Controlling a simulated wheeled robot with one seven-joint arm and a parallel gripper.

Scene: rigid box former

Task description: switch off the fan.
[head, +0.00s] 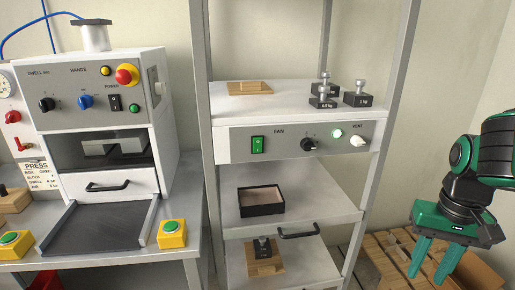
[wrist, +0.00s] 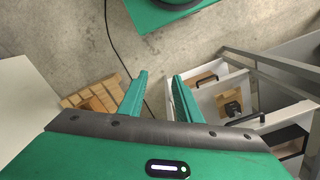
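The fan panel (head: 275,140) is a grey strip on the front of the rack, labelled FAN. A green rocker switch (head: 257,145) sits under that label, at the panel's left; its exact position is too small to tell. To its right are a black knob (head: 308,144), a lit green-white lamp (head: 337,133) and a white knob (head: 357,141) labelled VENT. My gripper (head: 432,274) hangs at the right of the head view, pointing down, well apart from the panel. In the wrist view my gripper (wrist: 160,82) has its fingers spread with nothing between them.
The press (head: 105,120) stands left of the rack, with two green-button yellow boxes (head: 172,234) before it. Weights (head: 323,95) and a wooden block (head: 249,88) lie above the panel. A black open box (head: 262,201) is below. A wooden pallet (head: 385,265) lies on the floor.

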